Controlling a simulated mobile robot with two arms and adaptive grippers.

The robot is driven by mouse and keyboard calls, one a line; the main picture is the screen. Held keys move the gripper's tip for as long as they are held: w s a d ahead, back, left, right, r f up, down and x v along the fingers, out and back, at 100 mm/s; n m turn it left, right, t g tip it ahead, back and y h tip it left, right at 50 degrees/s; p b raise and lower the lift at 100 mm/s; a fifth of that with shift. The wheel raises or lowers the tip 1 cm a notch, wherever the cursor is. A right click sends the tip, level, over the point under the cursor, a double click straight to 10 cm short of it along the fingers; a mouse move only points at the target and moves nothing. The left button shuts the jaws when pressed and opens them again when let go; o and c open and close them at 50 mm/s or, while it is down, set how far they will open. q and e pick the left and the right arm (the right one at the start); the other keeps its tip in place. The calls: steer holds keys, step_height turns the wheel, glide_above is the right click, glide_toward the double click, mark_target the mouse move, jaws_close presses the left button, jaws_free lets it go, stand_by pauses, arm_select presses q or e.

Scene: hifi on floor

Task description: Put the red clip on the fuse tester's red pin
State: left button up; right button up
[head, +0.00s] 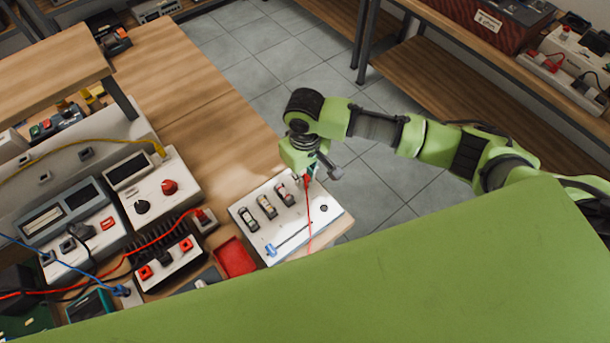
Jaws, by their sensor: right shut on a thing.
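The fuse tester (319,229) is a white panel at the front right corner of the wooden bench. Several fuses (267,206) sit in a row on it, and a dark round spot (324,208) shows near its right edge. My right gripper (310,174) is over the tester's far edge, pointing down, shut on the red clip (307,179). A thin red lead (309,215) hangs from the clip across the panel. The red pin is not distinguishable; the gripper may hide it, and I cannot tell whether the clip touches it. My left gripper is not in view.
A red tray (235,258) lies left of the tester. A black heat-sink device (168,257) with red terminals and a white instrument (151,190) with a red knob stand further left. Bare bench top (215,130) lies behind the tester. My green body covers the lower right.

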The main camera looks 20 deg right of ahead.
steer(key=shift+f, duration=0.1)
steer(key=o, duration=1)
step_height(320, 180, up, 12)
steer(key=shift+r, duration=0.1)
stand_by(0.4)
